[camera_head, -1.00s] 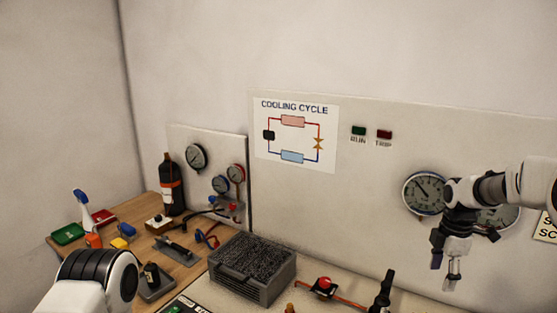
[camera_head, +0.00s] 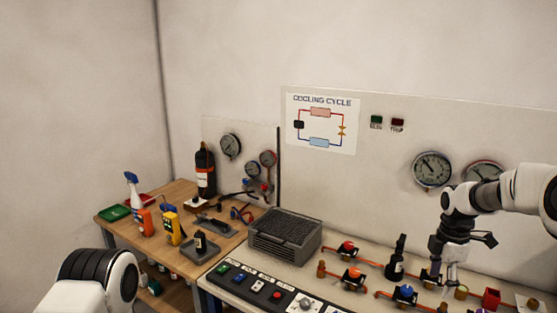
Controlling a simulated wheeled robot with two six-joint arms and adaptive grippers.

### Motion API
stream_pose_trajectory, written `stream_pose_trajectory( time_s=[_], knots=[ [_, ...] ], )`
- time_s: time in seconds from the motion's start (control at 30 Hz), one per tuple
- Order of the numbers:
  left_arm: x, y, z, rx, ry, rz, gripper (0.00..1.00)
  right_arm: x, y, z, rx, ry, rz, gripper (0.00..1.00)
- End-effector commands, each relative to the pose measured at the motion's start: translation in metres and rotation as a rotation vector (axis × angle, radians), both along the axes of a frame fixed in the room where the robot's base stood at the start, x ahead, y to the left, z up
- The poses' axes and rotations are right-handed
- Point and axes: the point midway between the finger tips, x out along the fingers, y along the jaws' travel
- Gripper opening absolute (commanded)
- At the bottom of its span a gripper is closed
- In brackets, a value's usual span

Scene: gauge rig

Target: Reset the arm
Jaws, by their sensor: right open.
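My right gripper (camera_head: 443,276) is in the right part of the head view, pointing down over the rig bench, with its fingers apart and nothing seen between them. Behind it on the bench are pipes and valves. My left arm (camera_head: 95,280) shows at the lower left; its gripper is outside the view.
The rig bench carries a control panel (camera_head: 262,287), a finned grey block (camera_head: 285,234), a red-knobbed valve (camera_head: 347,248), a blue-knobbed valve (camera_head: 405,292) and a black bottle (camera_head: 396,262). Gauges (camera_head: 432,168) hang on the back panel. A wooden side table (camera_head: 178,187) holds tools.

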Motion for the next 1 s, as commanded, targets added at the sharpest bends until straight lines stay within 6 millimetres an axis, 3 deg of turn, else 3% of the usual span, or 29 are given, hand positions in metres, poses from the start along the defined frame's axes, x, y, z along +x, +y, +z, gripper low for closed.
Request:
stream_pose_trajectory(
  time_s=[0.03, 0.27, 0.47, 0.57, 0.67, 0.8, 0.87, 0.9, 1.0],
  knots=[
    [0.0, 0.0, -0.006, 0.0, -0.001, 0.0, 0.0, -0.002, 0.002, -0.015, -0.003, 0.016, 0.004, 0.66],
    [0.001, 0.0, -0.019, 0.0, -0.001, -0.001, 0.0, -0.022, 0.013, -0.072, -0.01, 0.115, 0.027, 0.66],
    [0.001, 0.0, -0.033, 0.0, -0.001, 0.0, 0.0, -0.064, 0.033, -0.14, -0.002, 0.253, 0.057, 0.66],
    [0.001, 0.0, -0.043, 0.0, 0.0, 0.0, 0.0, -0.096, 0.047, -0.186, 0.003, 0.324, 0.065, 0.66],
    [0.001, 0.0, -0.056, 0.0, 0.0, 0.0, 0.0, -0.141, 0.065, -0.244, 0.004, 0.394, 0.036, 0.66],
    [0.001, 0.0, -0.075, 0.0, -0.001, 0.0, 0.0, -0.232, 0.096, -0.33, -0.018, 0.462, -0.117, 0.66],
    [0.001, 0.0, -0.083, 0.0, -0.001, 0.0, 0.0, -0.277, 0.108, -0.359, -0.04, 0.472, -0.231, 0.66],
    [0.001, 0.0, -0.089, 0.0, -0.001, 0.0, 0.0, -0.309, 0.116, -0.376, -0.06, 0.47, -0.327, 0.66],
    [0.001, 0.0, -0.098, 0.0, 0.0, 0.0, 0.0, -0.383, 0.132, -0.397, -0.12, 0.406, -0.653, 0.66]
  ],
)
